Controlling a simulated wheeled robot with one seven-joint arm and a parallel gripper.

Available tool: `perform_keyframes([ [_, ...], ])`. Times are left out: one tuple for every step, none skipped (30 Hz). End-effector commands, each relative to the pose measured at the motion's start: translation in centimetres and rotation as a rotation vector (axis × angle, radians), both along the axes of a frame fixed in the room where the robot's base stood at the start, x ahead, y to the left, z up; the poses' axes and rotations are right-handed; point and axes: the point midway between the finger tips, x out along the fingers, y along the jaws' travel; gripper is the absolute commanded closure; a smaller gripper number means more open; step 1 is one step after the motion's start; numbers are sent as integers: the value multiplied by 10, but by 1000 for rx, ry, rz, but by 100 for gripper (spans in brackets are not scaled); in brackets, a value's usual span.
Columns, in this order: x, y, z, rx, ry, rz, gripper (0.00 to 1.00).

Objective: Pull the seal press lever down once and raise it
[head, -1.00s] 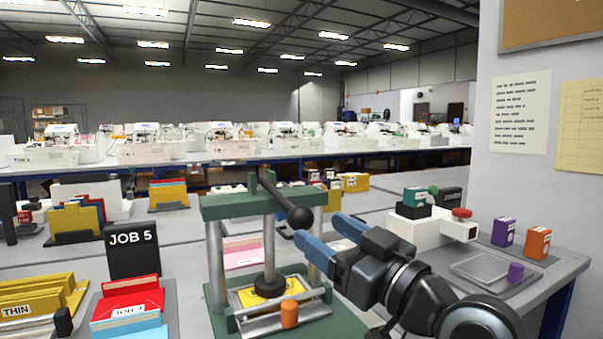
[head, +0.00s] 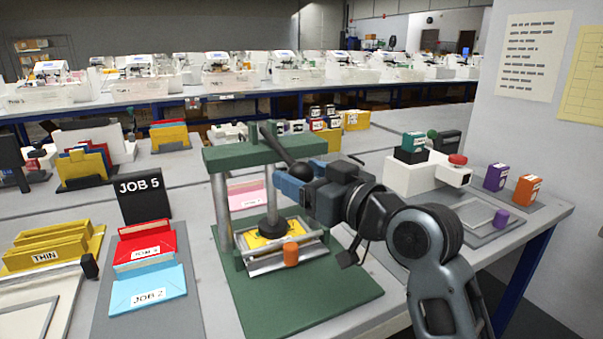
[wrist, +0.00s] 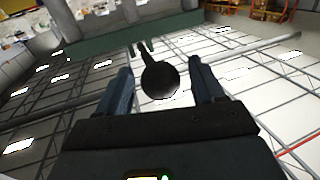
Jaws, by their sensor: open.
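The green seal press (head: 270,150) stands on its green base, with two grey posts and a dark round pad (head: 275,228) over a yellow sheet on the bed. Its black lever (head: 283,146) slants from the top of the press toward me, ending in a black ball knob (head: 302,171). My gripper (head: 288,183) is at the knob, its blue fingers open. In the wrist view the knob (wrist: 160,80) sits between the two open fingers (wrist: 163,88), with gaps visible on both sides. In the head view the fingers partly hide the knob and the right post.
An orange cylinder (head: 291,255) is at the bed's front. Left are red and blue JOB envelopes (head: 148,285) and yellow THIN folders (head: 45,245). Right are a white device (head: 428,175) and purple (head: 497,177) and orange (head: 528,189) boxes. The base plate's front is clear.

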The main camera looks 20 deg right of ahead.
Motion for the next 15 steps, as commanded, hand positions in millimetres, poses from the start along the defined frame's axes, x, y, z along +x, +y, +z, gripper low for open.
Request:
perform_keyframes([
  [3, 1, 0, -1, 0, 1, 32],
  [4, 2, 0, -1, 1, 1, 32],
  [5, 2, 0, 0, 1, 0, 32],
  [6, 2, 0, 0, 1, 0, 32],
  [6, 2, 0, 0, 1, 0, 32],
  [6, 2, 0, 0, 1, 0, 32],
  [6, 2, 0, 0, 1, 0, 32],
  [6, 2, 0, 0, 1, 0, 32],
  [6, 2, 0, 0, 1, 0, 32],
  [6, 2, 0, 0, 1, 0, 32],
  [6, 2, 0, 0, 1, 0, 33],
  [6, 2, 0, 0, 1, 0, 37],
  [6, 2, 0, 0, 1, 0, 40],
  [6, 2, 0, 0, 1, 0, 43],
  [6, 2, 0, 0, 1, 0, 47],
])
